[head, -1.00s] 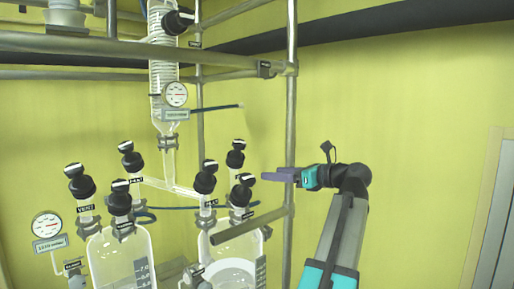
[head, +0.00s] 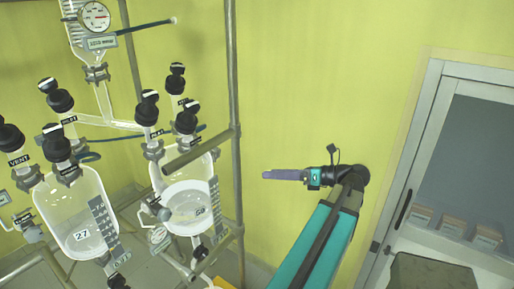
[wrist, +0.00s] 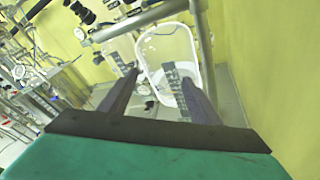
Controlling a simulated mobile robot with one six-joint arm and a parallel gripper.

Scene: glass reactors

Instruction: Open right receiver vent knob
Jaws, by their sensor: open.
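The right receiver (head: 186,166) is a clear glass vessel with black-capped knobs on its necks. These are a left knob (head: 148,107), a front knob (head: 187,120) and a rear knob (head: 177,78). Their small labels are too blurred to read, so I cannot tell which is the vent knob. My gripper (head: 268,174) is to the right of the receiver, pointing left, apart from everything. In the wrist view my gripper (wrist: 160,80) has its two purple fingers spread and empty, with a glass vessel (wrist: 168,48) beyond them.
The left receiver (head: 75,205) stands to the left, with a knob labelled VENT (head: 10,138). A metal upright (head: 234,130) and a horizontal rail (head: 200,152) lie between my gripper and the receiver. A door (head: 440,130) is at the right. The yellow wall behind my gripper is clear.

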